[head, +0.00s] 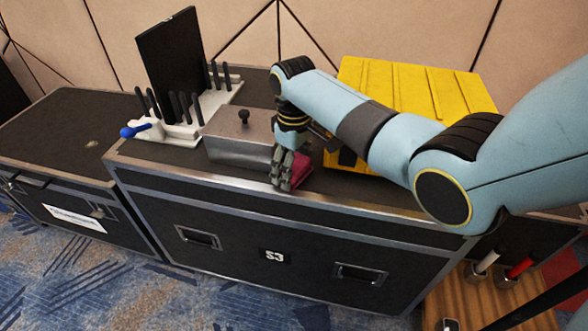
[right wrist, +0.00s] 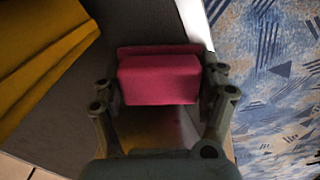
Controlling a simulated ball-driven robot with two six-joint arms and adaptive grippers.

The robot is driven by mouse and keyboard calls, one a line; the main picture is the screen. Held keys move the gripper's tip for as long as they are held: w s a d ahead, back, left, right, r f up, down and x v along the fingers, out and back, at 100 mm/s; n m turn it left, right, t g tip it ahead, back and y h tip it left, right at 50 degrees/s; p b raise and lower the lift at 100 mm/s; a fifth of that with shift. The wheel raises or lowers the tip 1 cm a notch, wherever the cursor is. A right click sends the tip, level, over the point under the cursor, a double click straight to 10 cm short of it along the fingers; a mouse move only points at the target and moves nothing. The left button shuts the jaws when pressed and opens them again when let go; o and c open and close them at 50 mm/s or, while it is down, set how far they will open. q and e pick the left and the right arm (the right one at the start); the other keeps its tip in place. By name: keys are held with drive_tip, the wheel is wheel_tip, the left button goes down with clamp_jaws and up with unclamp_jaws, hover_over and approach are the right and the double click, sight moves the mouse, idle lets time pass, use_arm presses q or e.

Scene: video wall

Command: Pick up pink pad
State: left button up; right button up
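The pink pad (head: 301,172) is a small block on the black case, near its front edge, right of the metal box. In the right wrist view the pad (right wrist: 158,80) lies between the two fingers of my right gripper (right wrist: 161,80), which stand close along its two ends. I cannot tell whether they press on it. In the head view the right gripper (head: 284,168) points down and hides the pad's left part. No lift off the case can be made out. My left gripper is not in view.
The metal box (head: 240,137) with a black knob stands just left of the gripper. A yellow case (head: 410,90) stands to the right, under my right arm. A white holder (head: 180,129) with black rods and a dark panel is farther left. The black case (head: 160,162) drops to carpet in front.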

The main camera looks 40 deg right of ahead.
drive_tip(key=c, duration=0.7)
drive_tip(key=shift+o, duration=0.2)
drive_tip(key=shift+r, duration=0.15)
wheel_tip(320, 180, up, 18)
drive_tip(key=p, duration=0.3)
